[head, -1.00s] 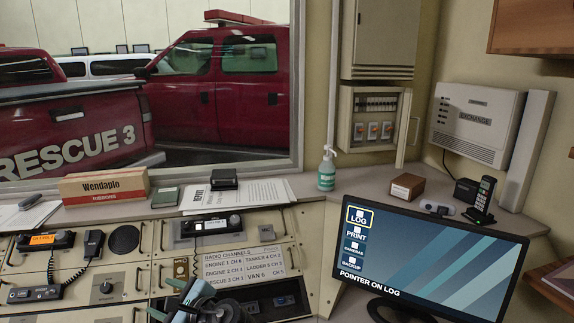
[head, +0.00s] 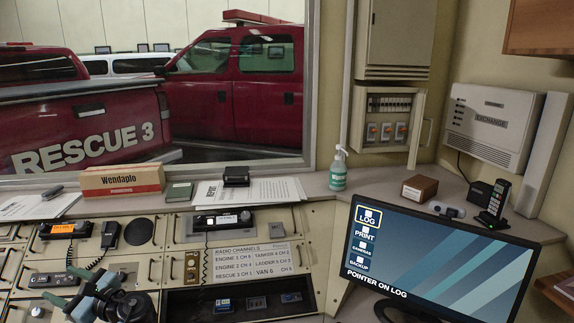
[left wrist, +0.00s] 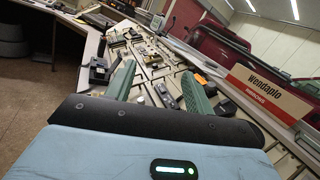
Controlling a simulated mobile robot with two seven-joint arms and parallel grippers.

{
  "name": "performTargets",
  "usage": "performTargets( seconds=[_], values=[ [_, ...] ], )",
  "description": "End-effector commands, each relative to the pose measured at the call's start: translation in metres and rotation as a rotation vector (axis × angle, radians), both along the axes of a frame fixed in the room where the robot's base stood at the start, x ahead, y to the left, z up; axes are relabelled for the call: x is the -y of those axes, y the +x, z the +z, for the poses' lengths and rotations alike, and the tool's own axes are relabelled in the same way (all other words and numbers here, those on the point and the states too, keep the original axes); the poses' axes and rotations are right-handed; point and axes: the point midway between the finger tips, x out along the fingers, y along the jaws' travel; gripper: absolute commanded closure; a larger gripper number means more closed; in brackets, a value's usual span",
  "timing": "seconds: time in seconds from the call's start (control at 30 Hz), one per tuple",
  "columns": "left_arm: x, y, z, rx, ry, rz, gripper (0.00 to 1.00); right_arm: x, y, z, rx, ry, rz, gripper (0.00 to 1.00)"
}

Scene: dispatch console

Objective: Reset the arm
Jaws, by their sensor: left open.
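My left gripper (head: 84,288) is at the lower left of the head view, in front of the console panels (head: 240,232). In the left wrist view its two green fingers (left wrist: 158,72) are spread apart with nothing between them. They point along the console, and the panels with their radios lie beyond the fingertips. I cannot tell how far the fingertips are from the panel surface. My right gripper is in neither view.
A Wendaplo box (head: 122,180), papers (head: 262,191) and a pump bottle (head: 338,170) stand on the ledge. A monitor (head: 440,262) is at the right. An orange-lit radio (head: 66,229) is near my left gripper. A dark open recess (head: 240,302) lies right of it.

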Motion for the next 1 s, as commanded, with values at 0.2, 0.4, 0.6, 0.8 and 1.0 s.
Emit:
performTargets(
  seconds=[0.2,0.4,0.6,0.8,1.0],
  values=[
    [-0.032,0.009,-0.004,0.097,-0.062,-0.073,0.47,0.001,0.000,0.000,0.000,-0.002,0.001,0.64],
    [-0.020,0.047,-0.036,0.330,-0.315,-0.277,0.47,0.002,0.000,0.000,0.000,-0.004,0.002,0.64],
    [0.016,0.093,-0.069,0.696,-0.725,-0.482,0.47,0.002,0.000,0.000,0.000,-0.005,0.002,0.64],
    [0.070,0.132,-0.080,1.148,-1.249,-0.583,0.47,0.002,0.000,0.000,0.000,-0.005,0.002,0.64],
    [0.108,0.150,-0.070,1.479,-1.645,-0.561,0.47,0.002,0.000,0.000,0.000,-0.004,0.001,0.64]
  ],
)
